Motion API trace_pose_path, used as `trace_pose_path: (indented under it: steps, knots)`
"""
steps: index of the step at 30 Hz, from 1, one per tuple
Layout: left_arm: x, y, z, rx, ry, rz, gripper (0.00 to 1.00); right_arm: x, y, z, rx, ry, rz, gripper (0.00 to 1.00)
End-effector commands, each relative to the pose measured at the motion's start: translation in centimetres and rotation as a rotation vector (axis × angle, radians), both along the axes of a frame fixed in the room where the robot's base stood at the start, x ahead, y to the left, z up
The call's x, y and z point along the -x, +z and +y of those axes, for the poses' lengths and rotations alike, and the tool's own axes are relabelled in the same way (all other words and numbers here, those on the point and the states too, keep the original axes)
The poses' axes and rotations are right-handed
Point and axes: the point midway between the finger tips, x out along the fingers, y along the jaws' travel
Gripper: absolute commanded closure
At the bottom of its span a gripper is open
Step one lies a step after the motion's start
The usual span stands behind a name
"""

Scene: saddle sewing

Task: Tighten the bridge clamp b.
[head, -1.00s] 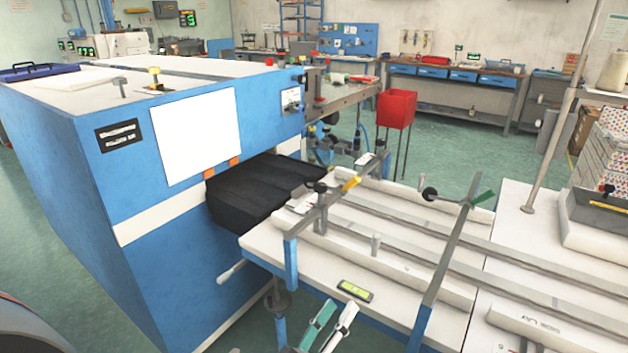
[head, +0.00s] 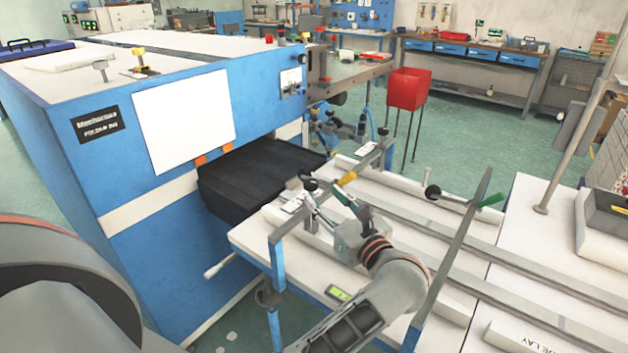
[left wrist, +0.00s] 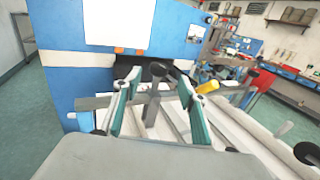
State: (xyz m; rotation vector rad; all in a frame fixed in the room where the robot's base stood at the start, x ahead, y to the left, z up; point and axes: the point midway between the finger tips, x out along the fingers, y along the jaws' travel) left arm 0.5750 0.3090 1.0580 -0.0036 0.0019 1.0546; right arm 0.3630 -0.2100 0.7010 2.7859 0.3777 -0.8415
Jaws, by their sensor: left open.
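Two metal bridge clamps span the white table; no lettering shows which is b. The left bridge (head: 290,228) has a yellow handle (head: 347,179) and a black knob (head: 310,184). The right bridge (head: 452,243) has a green handle (head: 491,199) and a black knob (head: 432,191). My left gripper (head: 324,195) is open at the left bridge. In the left wrist view, the black knob (left wrist: 157,70) shows between the fingertips of my left gripper (left wrist: 154,76), with a gap on each side; contact cannot be told. My right gripper is out of view.
The blue machine (head: 85,190) stands at the left, with black material (head: 255,178) at its opening. Long metal rails (head: 520,272) run along the white table. A green-screened device (head: 338,294) lies near the front edge. A red bin (head: 408,87) stands behind.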

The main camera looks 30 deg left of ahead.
Motion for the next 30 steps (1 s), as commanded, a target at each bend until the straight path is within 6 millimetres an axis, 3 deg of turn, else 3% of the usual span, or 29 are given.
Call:
trace_pose_path:
  steps: [13, 26, 30]
  knots:
    - [-3.0, 0.2, 5.5, -0.006, 0.002, 0.001, 0.58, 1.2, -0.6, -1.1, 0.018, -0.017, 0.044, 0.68]
    - [-3.6, 0.0, 6.5, -0.004, 0.001, 0.001, 0.58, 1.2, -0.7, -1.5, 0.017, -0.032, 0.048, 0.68]
    - [-3.6, 0.0, 6.5, -0.004, 0.002, 0.001, 0.92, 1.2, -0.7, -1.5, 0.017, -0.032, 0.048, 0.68]
